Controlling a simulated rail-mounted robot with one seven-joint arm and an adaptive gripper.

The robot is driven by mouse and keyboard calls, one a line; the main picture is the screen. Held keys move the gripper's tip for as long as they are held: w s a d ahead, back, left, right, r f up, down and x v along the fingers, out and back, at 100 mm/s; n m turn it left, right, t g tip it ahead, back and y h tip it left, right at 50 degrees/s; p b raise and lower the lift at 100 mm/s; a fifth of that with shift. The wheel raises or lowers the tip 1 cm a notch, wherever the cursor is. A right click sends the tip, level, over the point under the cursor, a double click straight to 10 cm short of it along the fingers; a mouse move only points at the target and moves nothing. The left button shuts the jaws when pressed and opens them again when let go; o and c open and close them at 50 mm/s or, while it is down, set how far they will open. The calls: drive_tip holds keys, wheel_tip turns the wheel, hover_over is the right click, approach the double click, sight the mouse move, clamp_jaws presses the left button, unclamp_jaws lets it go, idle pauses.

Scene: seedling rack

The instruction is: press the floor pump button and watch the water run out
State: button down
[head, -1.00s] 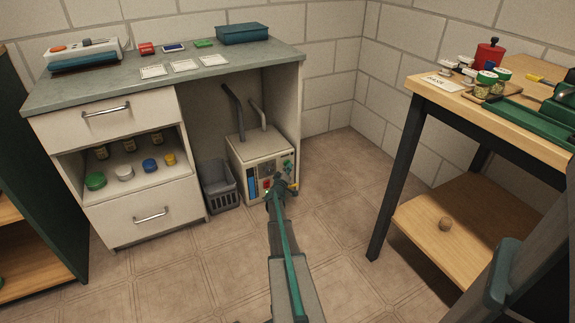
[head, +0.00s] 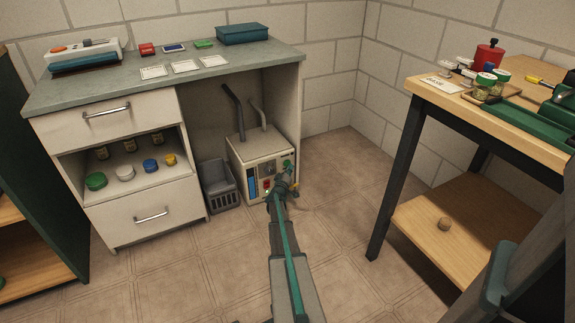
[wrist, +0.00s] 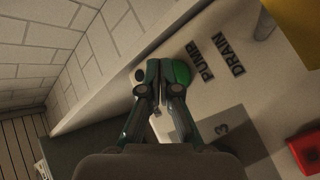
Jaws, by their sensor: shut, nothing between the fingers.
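The pump box (head: 250,152) is a pale floor unit under the bench, with a blue level strip (head: 252,184) on its front panel. In the wrist view a round green button (wrist: 182,73) sits beside the printed label PUMP DRAIN (wrist: 215,62). My gripper (wrist: 158,70) is shut and empty, its fingertips at the left edge of the green button and partly covering it. I cannot tell whether they press it. In the head view my gripper (head: 288,169) is at the panel's upper right and hides part of it. No running water shows.
A red block-like part (wrist: 304,148) shows at the wrist view's right edge. A grey basket (head: 221,190) stands left of the pump box. A wooden table (head: 445,92) stands to the right. The floor between is clear.

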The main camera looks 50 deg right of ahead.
drive_tip(key=shift+s, duration=0.2)
drive_tip(key=shift+s+a, duration=0.35)
drive_tip(key=shift+s, duration=0.4)
drive_tip(key=shift+s+a, duration=0.35)
drive_tip(key=shift+s, duration=0.35)
drive_tip(key=shift+s+a, duration=0.35)
drive_tip(key=shift+s, duration=0.4)
